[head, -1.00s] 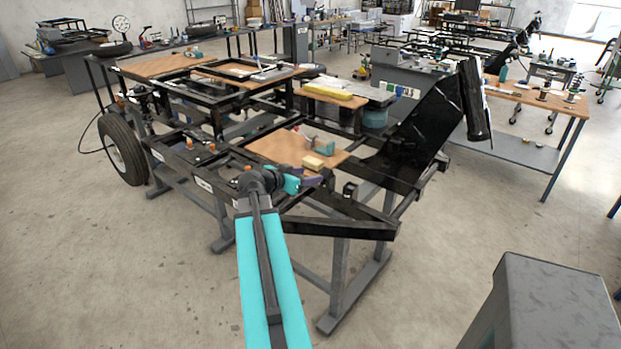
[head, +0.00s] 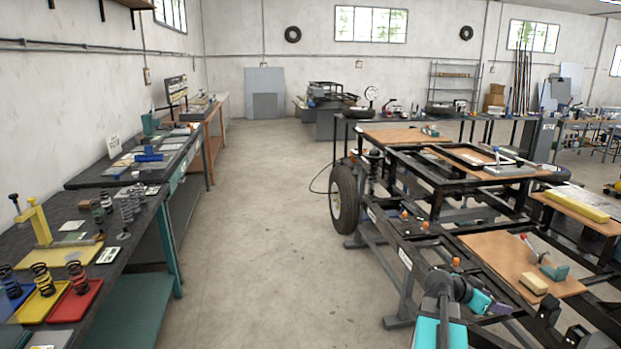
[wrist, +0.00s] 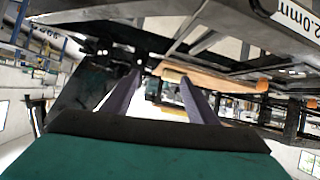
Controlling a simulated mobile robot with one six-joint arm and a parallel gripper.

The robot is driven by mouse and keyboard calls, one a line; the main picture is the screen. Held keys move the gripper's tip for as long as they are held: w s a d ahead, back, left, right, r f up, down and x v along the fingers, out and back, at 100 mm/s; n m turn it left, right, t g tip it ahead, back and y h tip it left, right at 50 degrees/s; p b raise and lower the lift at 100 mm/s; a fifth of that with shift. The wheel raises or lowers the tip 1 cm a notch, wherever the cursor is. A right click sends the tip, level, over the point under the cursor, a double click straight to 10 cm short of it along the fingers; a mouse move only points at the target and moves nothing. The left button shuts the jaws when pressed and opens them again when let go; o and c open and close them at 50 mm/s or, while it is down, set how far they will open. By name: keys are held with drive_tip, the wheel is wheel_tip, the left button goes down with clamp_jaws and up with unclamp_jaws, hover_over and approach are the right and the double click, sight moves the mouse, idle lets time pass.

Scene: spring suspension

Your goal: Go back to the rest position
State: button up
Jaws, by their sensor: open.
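My gripper (head: 500,308) is at the lower right of the head view, in front of the near rail of the black chassis frame (head: 393,222). In the wrist view its two purple-grey fingers (wrist: 160,95) stand apart with nothing between them. The underside of dark frame parts (wrist: 215,62) fills the upper part of the wrist view. My gripper looks close to the frame; I cannot tell whether it touches it. My arm enters from the bottom edge of the head view.
A wheel (head: 344,199) is on the chassis' left side. A wooden board (head: 490,255) on the frame bears a yellow block (head: 533,284) and a teal-handled tool (head: 555,272). At left, a bench (head: 128,225) holds several springs and coloured trays. The floor (head: 265,230) between is clear.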

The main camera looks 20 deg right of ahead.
drive_tip(key=w+a+f+n+t+y, duration=0.1)
drive_tip(key=w+a+f+n+y, duration=0.15)
drive_tip(key=w+a+f, duration=0.5)
drive_tip(key=w+a+f+n+t+y, duration=0.1)
drive_tip(key=w+a+f+n, duration=0.3)
drive_tip(key=a, duration=0.7)
drive_tip(key=w+a+f+n+t+y, duration=0.1)
drive_tip(key=w+a+f+n+y, duration=0.15)
drive_tip(key=w+a+f, duration=0.55)
drive_tip(key=s+a+f+n+y, duration=0.1)
drive_tip(key=a+f+n+y, duration=0.15)
drive_tip(key=a, duration=0.85)
drive_tip(key=s+a+f+n+y, duration=0.1)
drive_tip(key=a+f+n, duration=0.25)
drive_tip(key=a, duration=0.85)
drive_tip(key=s+a+f+n+y, duration=0.15)
drive_tip(key=a+n, duration=0.25)
drive_tip(key=a, duration=0.7)
drive_tip(key=s+f+g, duration=0.3)
drive_tip(key=s+f, duration=0.6)
drive_tip(key=s, duration=0.4)
drive_tip(key=s+a+f+g+y, duration=0.1)
drive_tip(key=s+f+g, duration=0.2)
drive_tip(key=s+f, duration=0.6)
drive_tip(key=s, duration=0.4)
drive_tip(key=shift+a+f+g, duration=0.15)
drive_tip(key=shift+f+g, duration=0.05)
drive_tip(key=shift+g, duration=0.1)
drive_tip(key=c, duration=0.6)
drive_tip(key=shift+o, duration=0.2)
